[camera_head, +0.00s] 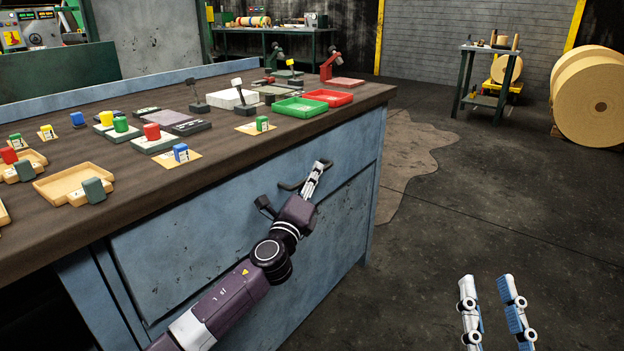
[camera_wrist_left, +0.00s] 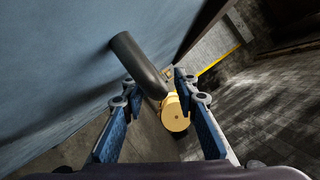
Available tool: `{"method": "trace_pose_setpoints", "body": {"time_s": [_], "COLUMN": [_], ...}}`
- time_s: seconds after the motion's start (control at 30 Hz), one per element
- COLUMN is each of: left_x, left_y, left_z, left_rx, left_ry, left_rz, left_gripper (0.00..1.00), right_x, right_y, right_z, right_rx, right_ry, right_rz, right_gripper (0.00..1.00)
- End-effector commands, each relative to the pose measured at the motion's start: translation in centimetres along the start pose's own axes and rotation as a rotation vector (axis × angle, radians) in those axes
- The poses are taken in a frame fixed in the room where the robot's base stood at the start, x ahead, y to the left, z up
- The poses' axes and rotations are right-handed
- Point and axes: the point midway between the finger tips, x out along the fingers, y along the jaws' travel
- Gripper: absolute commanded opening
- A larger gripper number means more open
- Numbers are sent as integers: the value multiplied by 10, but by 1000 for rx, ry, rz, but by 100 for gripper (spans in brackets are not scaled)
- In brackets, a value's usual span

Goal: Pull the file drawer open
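The file drawer is a blue-grey worn front (camera_head: 350,143) in the upper part of the bench's side, and it looks shut. Its dark bar handle (camera_head: 288,186) shows beside my left gripper (camera_head: 320,178) in the head view. In the left wrist view the handle (camera_wrist_left: 138,62) slants from the blue panel towards the gap between the spread fingers of my left gripper (camera_wrist_left: 158,95). The fingers look open, with no clear contact on the bar. My right gripper (camera_head: 497,308) is open and empty, over the floor at the lower right.
The wooden bench top (camera_head: 225,160) carries stamps, trays and a green tray (camera_head: 299,107) above the drawer. Open dark floor (camera_head: 480,200) lies right of the bench. A small cart (camera_head: 487,80) and large paper roll (camera_head: 592,97) stand far back.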

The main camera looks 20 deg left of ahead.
Motion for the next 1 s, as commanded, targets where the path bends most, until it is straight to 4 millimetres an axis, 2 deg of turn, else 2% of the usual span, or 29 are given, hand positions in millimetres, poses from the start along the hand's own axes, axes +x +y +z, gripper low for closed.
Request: {"method": "trace_pose_setpoints", "body": {"time_s": [0.3,0.57,1.0], "left_x": [3,3,2], "left_y": [0,0,0], "left_z": [0,0,-1], "left_rx": [0,0,0], "left_ry": [1,1,1], "left_rz": [0,0,1], "left_gripper": [27,0,0], "right_x": [0,0,0], "right_y": [0,0,-1], "right_z": [-3,-3,-3], "right_rx": [1,1,1], "right_ry": [15,14,12], "right_rz": [-1,-1,-1], "right_gripper": [31,31,31]}}
